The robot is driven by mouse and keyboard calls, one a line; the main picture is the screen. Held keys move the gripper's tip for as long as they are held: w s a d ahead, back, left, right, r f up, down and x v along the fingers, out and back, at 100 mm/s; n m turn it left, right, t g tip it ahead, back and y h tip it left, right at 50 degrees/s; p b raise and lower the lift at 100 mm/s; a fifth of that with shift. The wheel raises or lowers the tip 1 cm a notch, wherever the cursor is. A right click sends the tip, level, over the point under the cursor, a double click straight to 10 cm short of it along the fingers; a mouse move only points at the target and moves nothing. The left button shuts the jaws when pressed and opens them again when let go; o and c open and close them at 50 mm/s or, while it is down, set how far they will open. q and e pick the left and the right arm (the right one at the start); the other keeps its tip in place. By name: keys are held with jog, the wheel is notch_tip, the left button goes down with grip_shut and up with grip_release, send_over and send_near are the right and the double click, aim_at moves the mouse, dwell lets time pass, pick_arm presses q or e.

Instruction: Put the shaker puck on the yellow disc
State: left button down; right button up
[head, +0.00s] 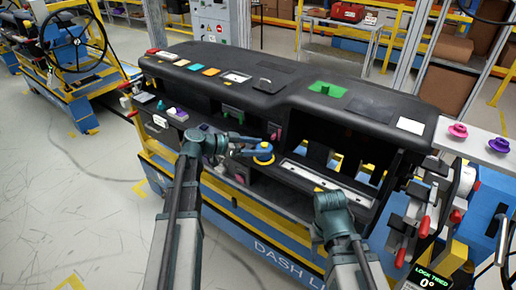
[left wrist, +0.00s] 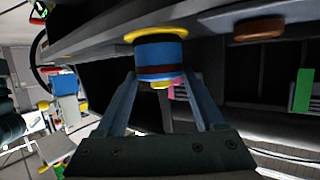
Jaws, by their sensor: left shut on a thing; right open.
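The shaker puck (head: 263,154) is a short blue cylinder with a yellow top, at the front of the dashboard module in the head view. My left gripper (head: 248,149) is shut around its sides. In the left wrist view the puck (left wrist: 160,55) shows blue with a dark red band, between the two fingers (left wrist: 163,85). The yellow disc (left wrist: 155,34) lies against the puck's far end, on a grey ledge. Whether a thin gap remains between them is hard to tell. My right gripper (head: 330,203) is open and empty in front of the module; its fingertips are mostly hidden.
A brown disc (left wrist: 260,30) sits on the same ledge beside the yellow one. The dashboard's black top (head: 270,75) carries coloured pads and a green block (head: 327,89). Pink (head: 457,130) and purple (head: 499,145) knobs stand at the right. Open floor lies at the left.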

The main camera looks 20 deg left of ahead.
pick_arm(q)
grip_release()
jog(key=shift+f, duration=0.1)
jog(key=shift+s+a+r+p, duration=0.15)
jog(key=shift+a+r+p, duration=0.05)
jog(key=shift+r+p, duration=0.15)
jog(key=p+v, duration=0.3)
jog(key=v, duration=0.8)
jog(key=shift+s+p, duration=0.25)
jog(key=shift+p, duration=0.1)
jog(key=shift+a, duration=0.15)
jog(key=s+d+f+n+g+y, duration=0.2)
jog(key=s+d+f+g+y, duration=0.25)
jog(key=d, duration=0.55)
jog(key=s+d+f+n+g+y, duration=0.2)
jog(key=s+d+f+g, duration=0.3)
jog(key=d+f, duration=0.4)
jog(key=s+d+n+t+y, duration=0.1)
jog(key=s+d+n+y, duration=0.2)
jog(key=s+y, duration=0.3)
jog(key=shift+s+d+f, duration=0.4)
jog(key=shift+s+d, duration=0.4)
jog(key=shift+s, duration=0.3)
